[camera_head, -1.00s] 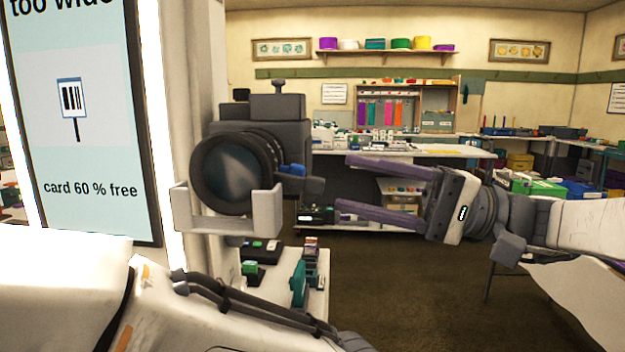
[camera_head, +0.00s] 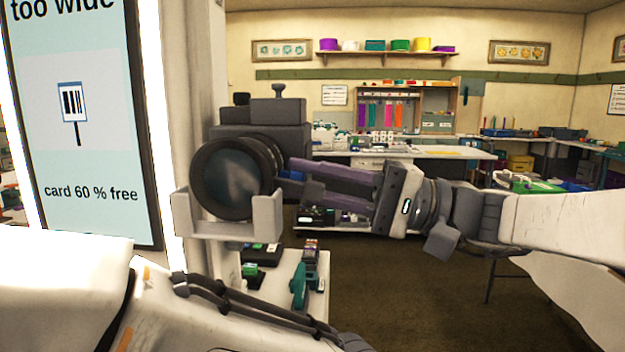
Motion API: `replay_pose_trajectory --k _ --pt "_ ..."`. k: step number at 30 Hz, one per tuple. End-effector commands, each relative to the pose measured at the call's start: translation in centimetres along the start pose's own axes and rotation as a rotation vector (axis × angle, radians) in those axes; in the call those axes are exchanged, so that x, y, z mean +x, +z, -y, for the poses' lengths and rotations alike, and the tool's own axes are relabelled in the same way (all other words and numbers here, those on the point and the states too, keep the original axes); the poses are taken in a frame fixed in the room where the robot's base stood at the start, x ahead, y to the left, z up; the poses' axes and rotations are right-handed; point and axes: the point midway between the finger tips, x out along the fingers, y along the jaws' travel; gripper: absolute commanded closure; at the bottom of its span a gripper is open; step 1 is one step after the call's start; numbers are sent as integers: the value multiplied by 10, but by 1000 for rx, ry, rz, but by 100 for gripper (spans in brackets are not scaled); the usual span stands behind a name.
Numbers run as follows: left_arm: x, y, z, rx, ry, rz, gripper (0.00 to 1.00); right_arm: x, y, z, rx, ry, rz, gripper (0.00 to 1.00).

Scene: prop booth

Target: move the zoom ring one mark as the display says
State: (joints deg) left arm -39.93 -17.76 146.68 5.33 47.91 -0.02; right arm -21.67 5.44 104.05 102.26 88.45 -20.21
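A dark film camera (camera_head: 262,137) stands beside the display, its big round lens (camera_head: 228,180) facing left of me. The tips partly hide the lever. The display (camera_head: 88,150) reads "too wide" and "card 60 % free", with a small card on a stick. My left arm crosses the lower left; its gripper is out of view.
A light grey bracket (camera_head: 225,228) stands in front of the lens, close to the ring. Below is a white stand (camera_head: 312,300) with a teal tape dispenser (camera_head: 299,287) and small items. A workbench (camera_head: 440,152) lies behind. Dark floor is open at lower right.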

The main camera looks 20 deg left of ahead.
Motion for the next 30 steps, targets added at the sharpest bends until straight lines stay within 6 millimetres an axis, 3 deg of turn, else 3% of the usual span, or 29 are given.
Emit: replay_pose_trajectory --k 5,15,29,30 --pt "-12 -1 -1 0 0 0 44 1 0 9 -2 47 1 100" --pt "-61 -3 -4 0 0 0 44 6 1 31 -1 325 3 100" --pt "-66 -4 -5 0 0 0 44 5 0 28 0 385 0 100" --pt "-66 -4 -5 0 0 0 44 5 0 28 0 385 0 67"
